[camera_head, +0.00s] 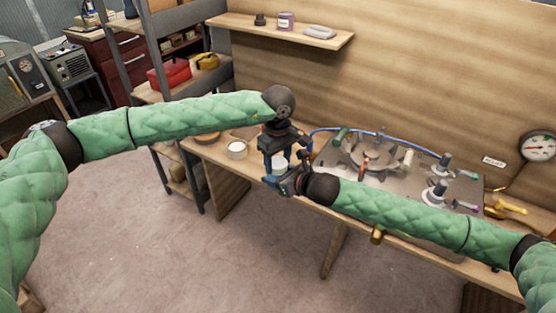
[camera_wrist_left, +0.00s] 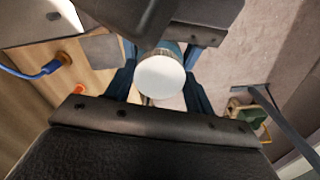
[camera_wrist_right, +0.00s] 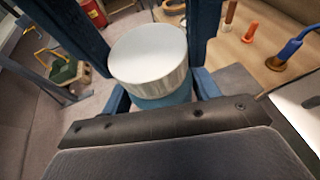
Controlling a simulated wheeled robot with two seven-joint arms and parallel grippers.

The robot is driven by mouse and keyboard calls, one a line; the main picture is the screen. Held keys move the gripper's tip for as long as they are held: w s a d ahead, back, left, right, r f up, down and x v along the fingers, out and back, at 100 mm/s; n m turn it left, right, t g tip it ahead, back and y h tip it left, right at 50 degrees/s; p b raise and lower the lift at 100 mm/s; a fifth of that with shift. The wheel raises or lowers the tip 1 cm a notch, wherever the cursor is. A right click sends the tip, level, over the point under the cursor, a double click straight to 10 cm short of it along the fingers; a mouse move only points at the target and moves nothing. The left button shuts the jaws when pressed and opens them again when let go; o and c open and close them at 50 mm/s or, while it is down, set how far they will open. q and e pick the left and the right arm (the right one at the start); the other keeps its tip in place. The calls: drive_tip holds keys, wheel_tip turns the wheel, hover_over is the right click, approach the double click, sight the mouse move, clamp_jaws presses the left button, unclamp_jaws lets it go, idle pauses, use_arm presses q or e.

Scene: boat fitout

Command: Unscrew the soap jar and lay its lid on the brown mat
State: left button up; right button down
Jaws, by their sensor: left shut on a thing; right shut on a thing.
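The soap jar has a white lid with a ribbed edge and a blue body. It is held in the air near the bench's front edge. My left gripper (camera_head: 278,166) reaches down from above, its fingers on either side of the lid (camera_wrist_left: 160,77). My right gripper (camera_head: 283,176) comes from the right and is shut on the jar body (camera_wrist_right: 165,99), below the lid (camera_wrist_right: 150,55). The lid sits on the jar; I cannot tell how far it is turned. A flat brown round thing (camera_head: 207,136) lies at the bench's left end; I cannot tell whether it is the mat.
An open-topped white container (camera_head: 236,149) stands on the left part of the bench (camera_head: 222,163). A metal plate with fittings and a blue hose (camera_head: 330,130) fills the bench to the right. A shelf (camera_head: 300,33) hangs behind. A pressure gauge (camera_head: 538,146) is at the far right.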

use_arm(q)
drive_tip(key=n, duration=0.4)
drive_tip(key=shift+d, duration=0.15)
drive_tip(key=n, duration=0.4)
drive_tip(key=shift+w, duration=0.1)
drive_tip(key=n, duration=0.6)
drive_tip(key=shift+w+r+n, duration=0.1)
drive_tip(key=shift+n, duration=0.3)
drive_tip(key=o, duration=0.9)
drive_tip(key=shift+o, duration=0.8)
drive_tip(key=shift+d, duration=0.1)
drive_tip(key=shift+s, duration=0.2)
